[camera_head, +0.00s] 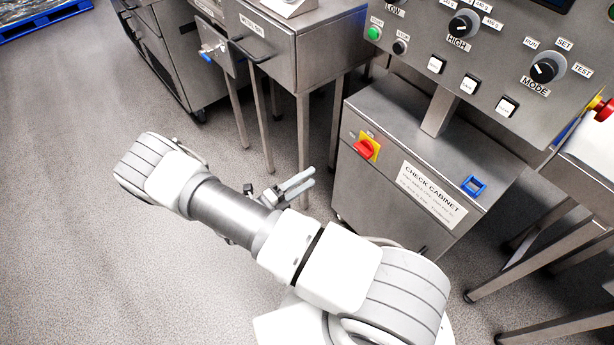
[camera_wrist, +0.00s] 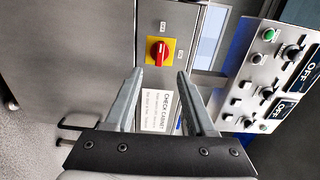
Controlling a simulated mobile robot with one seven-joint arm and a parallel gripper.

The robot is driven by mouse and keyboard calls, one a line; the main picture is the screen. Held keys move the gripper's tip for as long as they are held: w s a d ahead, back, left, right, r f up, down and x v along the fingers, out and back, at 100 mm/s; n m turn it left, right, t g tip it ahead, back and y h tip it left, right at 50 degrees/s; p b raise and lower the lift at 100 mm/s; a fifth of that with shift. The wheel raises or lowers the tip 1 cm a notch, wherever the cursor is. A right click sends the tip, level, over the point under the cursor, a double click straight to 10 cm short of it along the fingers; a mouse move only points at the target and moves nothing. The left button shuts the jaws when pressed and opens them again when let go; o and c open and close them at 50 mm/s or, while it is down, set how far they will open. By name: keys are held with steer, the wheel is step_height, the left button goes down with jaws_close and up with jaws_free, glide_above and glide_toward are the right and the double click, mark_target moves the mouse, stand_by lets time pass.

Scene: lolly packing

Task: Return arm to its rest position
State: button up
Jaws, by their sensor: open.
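My arm is folded low over the floor in the head view. My gripper (camera_head: 297,184) points to the right, in front of the check cabinet (camera_head: 355,188). In the wrist view my gripper (camera_wrist: 158,84) has its two grey fingers spread apart with nothing between them. Beyond the fingers, the cabinet's red switch (camera_wrist: 157,51) on a yellow plate and the white label (camera_wrist: 157,110) face me. No contact between my gripper and the cabinet is visible.
A control panel (camera_head: 500,55) with knobs and buttons stands above the cabinet. A blue pallet (camera_head: 40,22) is at the far left. The left floor is clear.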

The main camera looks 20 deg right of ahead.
steer(key=s+a+r+n+y, duration=0.1)
steer(key=s+r+n+y, duration=0.5)
steer(key=r+n, duration=0.6)
steer(key=s+a+r+n+y, duration=0.1)
steer(key=s+r+n+y, duration=0.4)
steer(key=r+n, duration=0.65)
steer(key=s+a+r+n+y, duration=0.2)
steer(key=s+r+n+y, duration=0.55)
steer(key=r, duration=0.75)
step_height(320, 180, up, 14)
steer(key=w+n+h+p, duration=0.1)
steer(key=p, duration=1.2)
steer(key=shift+w+d+f, duration=0.15)
steer(key=shift+w+f, duration=0.05)
steer(key=shift+w, duration=0.15)
